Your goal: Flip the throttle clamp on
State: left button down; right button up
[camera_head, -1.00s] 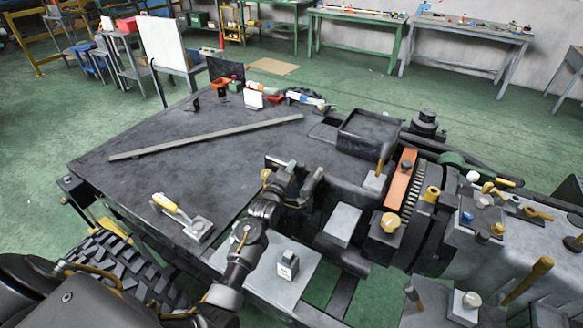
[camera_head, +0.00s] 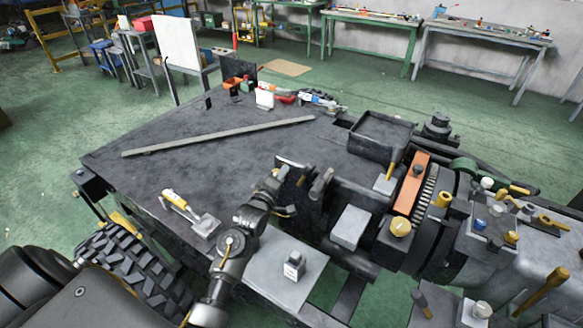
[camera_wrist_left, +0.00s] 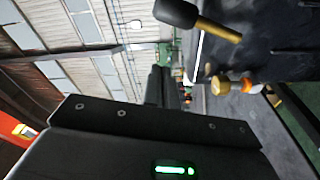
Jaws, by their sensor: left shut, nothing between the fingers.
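My left arm comes in from the bottom of the head view. Its gripper (camera_head: 279,176) is shut and empty beside upright dark parts at the near left end of the engine assembly (camera_head: 345,190). The arm and gripper cover part of that end. I cannot tell which fitting is the throttle clamp. The left wrist view shows a lever (camera_wrist_left: 205,22) with a gold rod and black tip close by, and a gold knob (camera_wrist_left: 221,86) lower down. The fingertips are hard to make out there. My right gripper is not in view.
A yellow-handled clamp (camera_head: 180,203) lies on the dark plate (camera_head: 230,165) left of my arm. A long grey bar (camera_head: 215,137) lies behind it. A small grey block (camera_head: 294,266) stands on the pale plate right of my arm. A tyre (camera_head: 140,272) is at the lower left.

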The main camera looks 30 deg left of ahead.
pick_arm(q)
jog(key=s, duration=0.3)
jog(key=shift+f, duration=0.15)
dwell(0.4)
